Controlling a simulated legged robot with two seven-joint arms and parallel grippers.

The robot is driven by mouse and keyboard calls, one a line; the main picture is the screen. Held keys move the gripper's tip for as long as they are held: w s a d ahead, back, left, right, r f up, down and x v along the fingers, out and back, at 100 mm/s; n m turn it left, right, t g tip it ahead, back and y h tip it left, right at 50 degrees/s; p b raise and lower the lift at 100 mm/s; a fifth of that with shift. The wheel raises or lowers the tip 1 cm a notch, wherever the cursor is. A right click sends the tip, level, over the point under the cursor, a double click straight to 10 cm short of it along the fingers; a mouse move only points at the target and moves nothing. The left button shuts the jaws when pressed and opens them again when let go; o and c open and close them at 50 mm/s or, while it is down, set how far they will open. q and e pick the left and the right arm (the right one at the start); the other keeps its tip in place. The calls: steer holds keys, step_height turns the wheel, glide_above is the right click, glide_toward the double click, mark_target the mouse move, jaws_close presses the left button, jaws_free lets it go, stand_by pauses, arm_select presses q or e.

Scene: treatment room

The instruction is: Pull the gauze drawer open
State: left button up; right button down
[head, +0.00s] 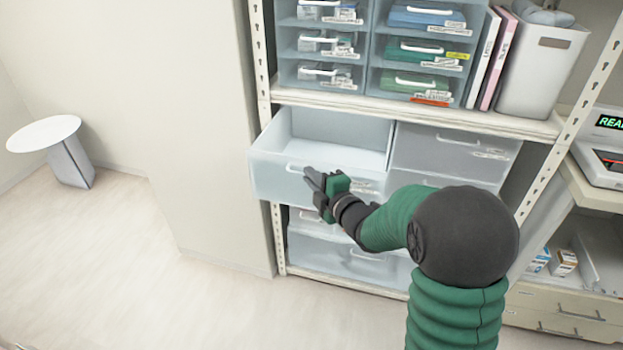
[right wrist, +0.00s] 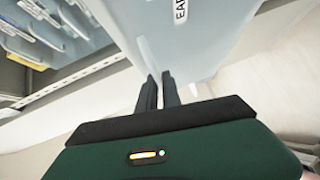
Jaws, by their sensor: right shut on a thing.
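A pale translucent drawer (head: 268,178) stands pulled out from the left of the shelf unit in the head view. Its inside looks empty. Its white handle (head: 292,168) is on the front, partly hidden by my right gripper (head: 310,176), which is shut on it. The drawer's label is too small to read in the head view, so I cannot tell if it says gauze. In the right wrist view the fingers (right wrist: 160,90) are close together against the pale drawer front (right wrist: 205,45), which carries a partly visible label. My left gripper is not in view.
A closed drawer (head: 455,150) is beside the open one, with more drawers below. Small drawer units (head: 320,45) and a white bin (head: 540,65) stand on the shelf above. A small round table (head: 43,133) is far left. The floor (head: 130,260) left of the unit is clear.

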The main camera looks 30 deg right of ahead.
steer(key=c, duration=1.5)
jaws_free()
steer(key=shift+w+f, duration=0.1)
steer(key=shift+c, duration=0.2)
steer(key=s+r+b, duration=0.1)
steer(key=s+b, duration=0.4)
steer(key=s, duration=0.7)
steer(key=shift+a+r, duration=0.3)
steer(key=shift+a, duration=0.1)
steer(key=shift+w+f, duration=0.1)
